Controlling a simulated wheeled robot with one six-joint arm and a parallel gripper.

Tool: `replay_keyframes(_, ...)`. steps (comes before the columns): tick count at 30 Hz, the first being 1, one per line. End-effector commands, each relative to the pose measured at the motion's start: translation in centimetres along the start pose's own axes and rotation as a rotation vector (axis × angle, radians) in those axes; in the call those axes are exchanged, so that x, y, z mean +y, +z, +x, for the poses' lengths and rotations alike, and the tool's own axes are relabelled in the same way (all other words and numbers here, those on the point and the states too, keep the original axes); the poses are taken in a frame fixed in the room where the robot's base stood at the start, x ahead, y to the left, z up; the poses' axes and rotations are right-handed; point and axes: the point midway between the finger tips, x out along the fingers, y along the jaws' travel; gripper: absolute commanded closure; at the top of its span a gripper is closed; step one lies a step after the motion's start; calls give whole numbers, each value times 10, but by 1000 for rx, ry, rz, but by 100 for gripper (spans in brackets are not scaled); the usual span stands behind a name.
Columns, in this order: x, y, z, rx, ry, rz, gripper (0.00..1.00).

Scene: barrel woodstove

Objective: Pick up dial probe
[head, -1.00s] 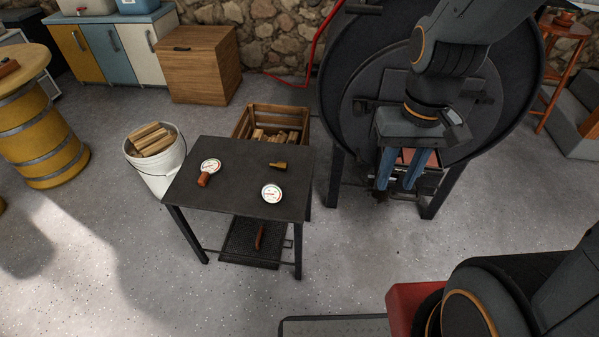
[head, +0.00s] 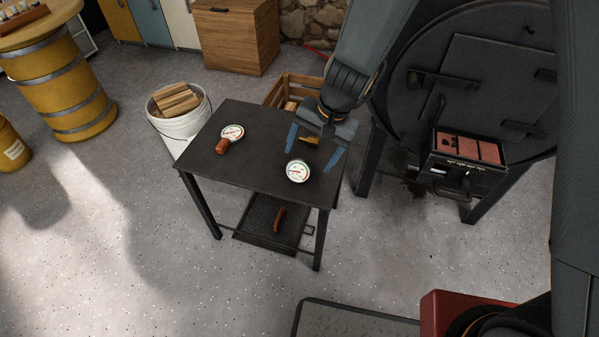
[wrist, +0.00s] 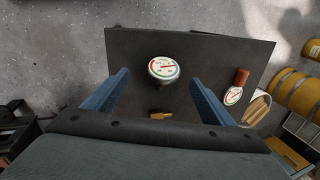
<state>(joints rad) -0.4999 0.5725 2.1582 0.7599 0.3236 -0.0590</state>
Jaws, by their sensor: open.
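A round white-faced dial (head: 298,171) with coloured markings is on the small dark table (head: 258,182), near its front right. It shows in the wrist view (wrist: 164,67) too, ahead and between the fingertips in the picture. A second dial with a brown handle (head: 231,134) lies on the table's left side; the wrist view shows it (wrist: 235,95) at right. I cannot tell which dial is the dial probe. My gripper (head: 312,150) is open, blue fingers pointing down over the table's right side. A small brass piece (wrist: 160,115) shows between the fingers, apparently below them.
A white bucket of wood (head: 180,118) stands left of the table, and a wooden crate (head: 290,88) behind it. The black barrel stove (head: 470,75) with an open reddish drawer (head: 468,147) is at right. Floor at front left is clear.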

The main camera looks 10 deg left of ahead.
Motion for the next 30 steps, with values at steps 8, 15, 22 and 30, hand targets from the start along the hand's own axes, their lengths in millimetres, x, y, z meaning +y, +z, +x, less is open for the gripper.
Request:
replay_keyframes(8, -3, -2, 28, 0, 0, -1, 23)
replay_keyframes(15, -8, -8, 62, -1, 1, 0, 23)
replay_keyframes(22, -9, -8, 74, 0, 0, -1, 23)
replay_keyframes(30, -9, -8, 74, 1, 0, -1, 39)
